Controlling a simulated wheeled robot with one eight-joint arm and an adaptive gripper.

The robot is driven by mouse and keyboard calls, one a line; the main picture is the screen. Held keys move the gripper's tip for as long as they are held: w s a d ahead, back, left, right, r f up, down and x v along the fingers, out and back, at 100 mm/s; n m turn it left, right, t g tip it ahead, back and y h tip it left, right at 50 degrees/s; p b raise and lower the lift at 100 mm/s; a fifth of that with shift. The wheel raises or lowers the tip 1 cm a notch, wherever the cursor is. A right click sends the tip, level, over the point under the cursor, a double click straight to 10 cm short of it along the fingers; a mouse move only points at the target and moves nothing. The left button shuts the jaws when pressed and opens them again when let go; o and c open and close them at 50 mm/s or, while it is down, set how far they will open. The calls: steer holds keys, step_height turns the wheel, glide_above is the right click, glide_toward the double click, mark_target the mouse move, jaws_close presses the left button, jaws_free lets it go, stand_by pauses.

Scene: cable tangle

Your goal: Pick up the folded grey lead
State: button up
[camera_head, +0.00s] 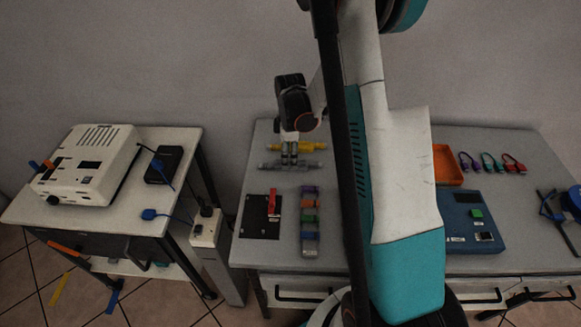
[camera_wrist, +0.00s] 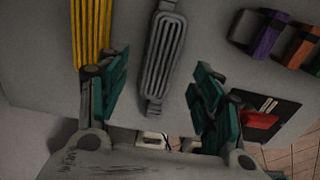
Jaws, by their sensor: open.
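The folded grey lead (camera_wrist: 163,55) lies on the tabletop in the wrist view, a long narrow bundle of parallel strands running up and down the picture. It also shows in the head view (camera_head: 309,166), lying left to right below the yellow lead (camera_head: 313,147). My gripper (camera_wrist: 158,92) is open, with one teal-padded finger on each side of the grey lead's lower part in the picture. In the head view my gripper (camera_head: 289,157) hangs over the grey lead and hides its middle. I cannot tell how far above the table the fingertips are.
The yellow lead (camera_wrist: 92,35) lies close beside my left finger. A black panel with a red part (camera_head: 272,204) and a strip of coloured clips (camera_head: 310,219) lie nearer the front. An orange tray (camera_head: 447,165) and blue box (camera_head: 467,222) stand right of my arm.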

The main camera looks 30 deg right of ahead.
mark_target(290, 163)
step_height(290, 163, down, 4)
steer(key=shift+r+b, duration=0.2)
steer(key=shift+b, duration=0.3)
steer(key=shift+r, duration=0.1)
steer(key=c, duration=1.2)
